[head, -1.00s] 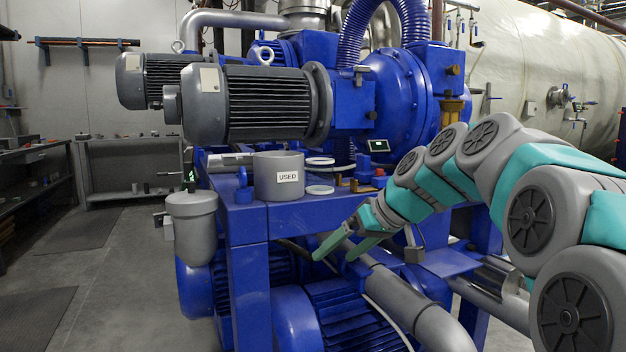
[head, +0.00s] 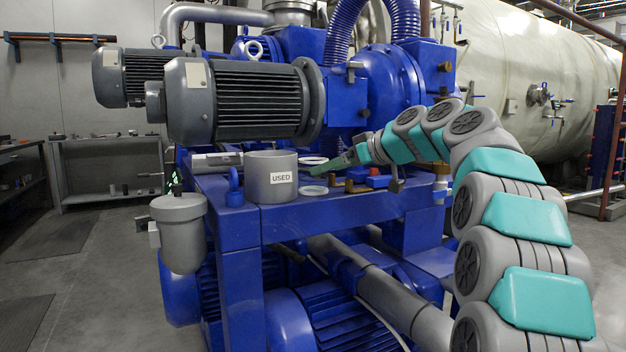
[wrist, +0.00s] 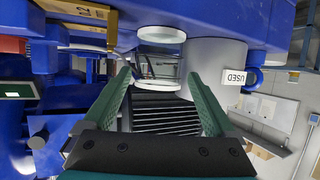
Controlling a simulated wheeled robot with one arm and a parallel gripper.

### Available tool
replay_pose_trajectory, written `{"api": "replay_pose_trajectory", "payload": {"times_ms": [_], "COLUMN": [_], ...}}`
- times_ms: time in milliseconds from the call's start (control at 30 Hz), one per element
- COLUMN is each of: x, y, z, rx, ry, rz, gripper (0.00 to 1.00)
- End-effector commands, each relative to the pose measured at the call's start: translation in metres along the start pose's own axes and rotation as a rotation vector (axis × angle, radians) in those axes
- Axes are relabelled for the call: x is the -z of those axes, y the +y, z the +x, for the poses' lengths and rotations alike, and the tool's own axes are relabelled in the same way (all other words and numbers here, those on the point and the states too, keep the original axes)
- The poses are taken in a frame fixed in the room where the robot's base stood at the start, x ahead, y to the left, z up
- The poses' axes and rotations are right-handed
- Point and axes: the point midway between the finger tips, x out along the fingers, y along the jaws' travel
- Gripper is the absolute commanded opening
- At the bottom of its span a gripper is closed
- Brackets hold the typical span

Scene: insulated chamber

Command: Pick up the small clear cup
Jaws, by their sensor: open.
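The small clear cup (wrist: 156,83) shows in the wrist view between the fingertips, its pale rim visible and its clear wall hard to make out. My gripper (head: 326,172) reaches in from the right at bench height. In the wrist view my gripper (wrist: 159,76) is open, one green finger on each side of the cup, with nothing held. I cannot tell whether the fingertips touch it.
The grey pot (head: 271,180) labelled "USED" stands close beside the fingers. A blue and brass fitting (head: 378,181) stands to the right. Large motors (head: 240,100) rise behind.

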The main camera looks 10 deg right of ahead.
Motion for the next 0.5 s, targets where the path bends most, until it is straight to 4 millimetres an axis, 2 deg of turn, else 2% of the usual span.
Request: {"api": "replay_pose_trajectory", "payload": {"times_ms": [233,500], "x": [0.003,0.003], "y": [0.001,0.001], "z": [0.035,0.041], "rx": [-0.001,-0.001], "ry": [-0.001,0.000], "rz": [0.001,0.000], "gripper": [0.91,0.91]}}
